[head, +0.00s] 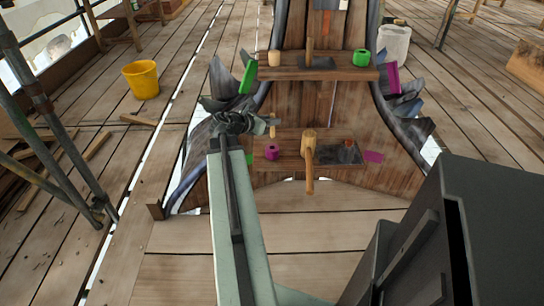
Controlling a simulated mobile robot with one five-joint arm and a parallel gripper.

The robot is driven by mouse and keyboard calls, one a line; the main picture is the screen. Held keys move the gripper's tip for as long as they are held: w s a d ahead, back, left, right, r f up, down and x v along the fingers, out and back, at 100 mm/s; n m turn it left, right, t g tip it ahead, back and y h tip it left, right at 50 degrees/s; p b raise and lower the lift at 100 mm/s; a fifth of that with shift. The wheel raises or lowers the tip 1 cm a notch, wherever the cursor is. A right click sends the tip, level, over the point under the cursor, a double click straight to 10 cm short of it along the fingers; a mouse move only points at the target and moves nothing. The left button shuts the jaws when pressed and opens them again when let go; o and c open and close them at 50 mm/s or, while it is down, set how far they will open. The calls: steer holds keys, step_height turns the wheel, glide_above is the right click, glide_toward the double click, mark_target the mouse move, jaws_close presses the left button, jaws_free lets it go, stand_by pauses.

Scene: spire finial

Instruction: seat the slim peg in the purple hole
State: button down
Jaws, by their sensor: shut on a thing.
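My gripper (268,122) is at the end of my pale green arm, in front of the spire's left side. It is shut on the slim peg (272,131), a thin light-wood stick held roughly upright. The purple block with the hole (271,152) sits on the lower wooden shelf. In the picture the peg's lower end is just above this block and apart from it; the depth between them is hard to tell. The inside of the hole is too small to make out.
A wooden mallet (309,146) and a dark plate (343,154) are right of the purple block. The upper shelf (335,73) bears a thicker wooden peg (274,58) and a green holed block (361,57). A yellow bucket (141,79) stands left. Front planks are clear.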

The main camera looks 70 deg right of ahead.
step_height(320, 180, down, 10)
steer(key=b, duration=0.9)
steer(key=shift+r, duration=0.25)
steer(key=shift+f, duration=0.1)
steer(key=c, duration=1.8)
jaws_free()
steer(key=shift+f, duration=0.1)
steer(key=o, duration=0.4)
